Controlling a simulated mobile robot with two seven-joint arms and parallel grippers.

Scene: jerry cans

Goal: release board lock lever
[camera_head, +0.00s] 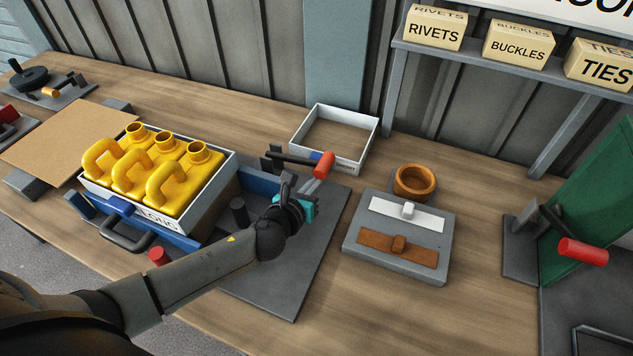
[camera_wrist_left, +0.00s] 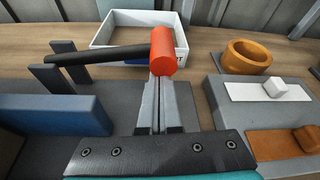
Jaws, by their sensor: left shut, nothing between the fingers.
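A lock lever with a black bar and a red knob (camera_head: 324,164) stands at the back of the dark grey board (camera_head: 286,285). In the left wrist view its bar runs level from a slotted dark post to the red knob (camera_wrist_left: 162,52). My left gripper (camera_head: 319,181) is shut and empty, with its fingers pointing at the knob. In the left wrist view the fingertips (camera_wrist_left: 160,78) are right at the knob's lower end; I cannot tell whether they touch. A blue fixture (camera_wrist_left: 55,115) is beside them. My right gripper is not in view.
A tray of yellow jerry cans (camera_head: 158,165) stands left of my arm. An open white box (camera_head: 363,165) is behind the knob. A grey block with white and brown sliders (camera_head: 398,240) and an orange-brown ring (camera_head: 414,183) are right. Another red-handled lever (camera_head: 582,251) is by the green panel.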

